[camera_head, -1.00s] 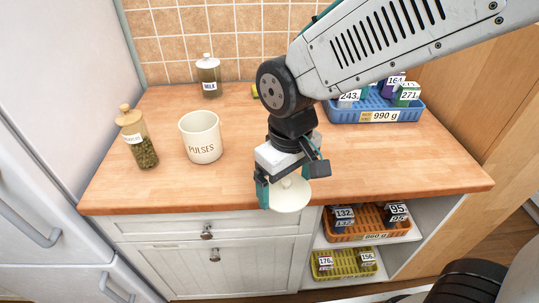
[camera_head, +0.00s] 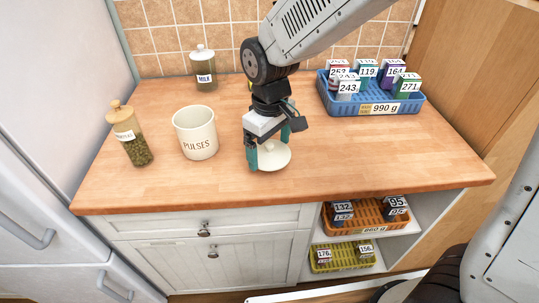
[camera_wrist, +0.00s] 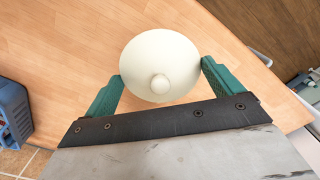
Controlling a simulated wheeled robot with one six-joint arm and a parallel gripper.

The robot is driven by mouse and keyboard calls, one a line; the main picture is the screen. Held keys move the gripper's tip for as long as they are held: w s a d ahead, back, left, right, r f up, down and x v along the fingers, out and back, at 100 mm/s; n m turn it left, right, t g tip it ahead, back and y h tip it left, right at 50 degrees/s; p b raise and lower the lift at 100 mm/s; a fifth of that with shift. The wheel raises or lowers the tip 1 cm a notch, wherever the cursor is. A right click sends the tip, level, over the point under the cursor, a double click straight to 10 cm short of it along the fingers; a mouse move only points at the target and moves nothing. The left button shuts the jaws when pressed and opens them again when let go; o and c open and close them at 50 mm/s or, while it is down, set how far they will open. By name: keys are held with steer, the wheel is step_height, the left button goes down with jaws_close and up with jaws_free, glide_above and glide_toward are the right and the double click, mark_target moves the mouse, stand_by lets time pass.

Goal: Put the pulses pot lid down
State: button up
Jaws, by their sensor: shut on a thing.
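The pulses pot lid is a round cream disc (camera_head: 274,156) with a small knob. In the wrist view the lid (camera_wrist: 160,55) sits between the green fingers, with its knob facing the camera. My gripper (camera_head: 268,152) is shut on the lid by its rim, over the worktop right of the pot. I cannot tell whether the lid touches the wood. The cream pot marked PULSES (camera_head: 195,135) stands upright and open on the worktop, left of my gripper.
A glass jar with a wooden lid (camera_head: 130,135) stands left of the pot. A blue basket of boxes (camera_head: 372,105) is at the back right. The worktop (camera_head: 380,155) right of the lid is clear.

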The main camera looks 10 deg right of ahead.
mark_target(270, 152)
steer(key=shift+w+f, duration=0.1)
steer(key=shift+f, duration=1.65)
steer(key=shift+f, duration=0.2)
steer(key=o, duration=0.7)
step_height(270, 152, up, 12)
steer(key=shift+r, duration=0.15)
steer(key=shift+d+r, duration=0.2)
steer(key=s+d+r+m, duration=0.1)
steer(key=s+d+m, duration=0.2)
steer(key=s+d, duration=0.3)
steer(key=s+d+r+m, duration=0.1)
steer(key=s+d+m, duration=0.1)
steer(key=s+d, duration=0.5)
steer(key=s+d+r+m+t, duration=0.1)
steer(key=s+d+m, duration=0.2)
steer(key=s+d, duration=0.3)
steer(key=shift+s+d+r+m, duration=0.3)
steer(key=shift+d+r, duration=0.05)
steer(key=shift+d, duration=0.35)
